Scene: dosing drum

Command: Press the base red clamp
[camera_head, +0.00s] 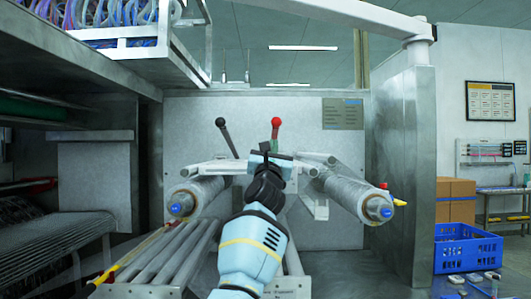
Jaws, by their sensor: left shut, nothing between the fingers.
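A red-knobbed lever (276,124) stands upright at the middle of the machine, in front of its grey back panel. A small red part (383,185) sits by the end of the right roll, with a yellow tip (399,202) beside it. I cannot tell which of these red parts is the base red clamp. My left arm reaches up from the bottom middle. My left gripper (268,153) is shut and empty just below the red knob. It hides the lever's lower part, and I cannot tell whether they touch. My right gripper is not in view.
A black-knobbed lever (222,124) leans to the left of the red one. Film rolls lie on the left (196,194) and right (352,196). Grey bars (165,260) slope at the lower left. A metal post (405,170) and a blue crate (466,248) stand on the right.

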